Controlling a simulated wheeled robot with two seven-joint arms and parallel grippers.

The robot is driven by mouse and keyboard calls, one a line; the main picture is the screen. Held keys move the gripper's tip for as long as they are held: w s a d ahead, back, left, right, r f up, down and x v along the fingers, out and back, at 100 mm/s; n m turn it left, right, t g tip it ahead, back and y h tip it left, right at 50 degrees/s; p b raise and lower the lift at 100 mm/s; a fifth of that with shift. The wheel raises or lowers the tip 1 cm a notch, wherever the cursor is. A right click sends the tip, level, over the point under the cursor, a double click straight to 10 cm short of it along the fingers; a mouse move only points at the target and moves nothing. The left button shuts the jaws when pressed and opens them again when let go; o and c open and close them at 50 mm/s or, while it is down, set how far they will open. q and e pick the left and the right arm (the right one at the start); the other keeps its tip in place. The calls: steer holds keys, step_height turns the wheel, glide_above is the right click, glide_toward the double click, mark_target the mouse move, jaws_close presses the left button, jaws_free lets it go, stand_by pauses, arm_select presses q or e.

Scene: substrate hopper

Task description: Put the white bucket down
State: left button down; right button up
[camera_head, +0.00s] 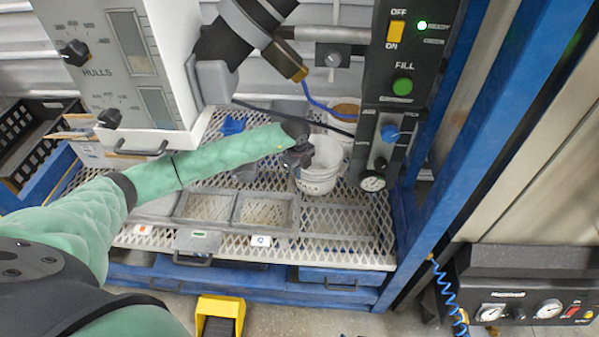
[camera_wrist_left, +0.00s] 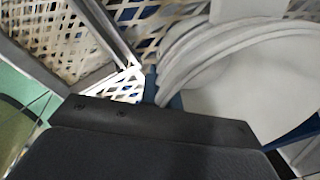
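The white bucket (camera_head: 322,178) is at the right of the mesh bench, beside the fill column. It looks slightly tilted, with dark print on its side. My left gripper (camera_head: 299,160) is at the bucket's near-left rim and appears shut on its wall; the fingertips are partly hidden. In the left wrist view the bucket (camera_wrist_left: 215,75) fills the right side, close to the dark gripper body. I cannot tell whether its base touches the mesh. My right gripper is not in view.
The white mesh bench (camera_head: 335,222) has shallow grey trays (camera_head: 265,212) at its front. Another bucket (camera_head: 345,110) stands behind the white one. The black fill panel (camera_head: 405,90) and a blue post (camera_head: 455,140) close the right side. The hulls hopper (camera_head: 120,60) stands left.

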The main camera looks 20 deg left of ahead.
arm_select(q)
steer(key=shift+f, duration=0.2)
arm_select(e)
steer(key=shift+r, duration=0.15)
arm_select(q)
steer(key=c, duration=1.6)
jaws_free()
steer(key=shift+c, duration=0.2)
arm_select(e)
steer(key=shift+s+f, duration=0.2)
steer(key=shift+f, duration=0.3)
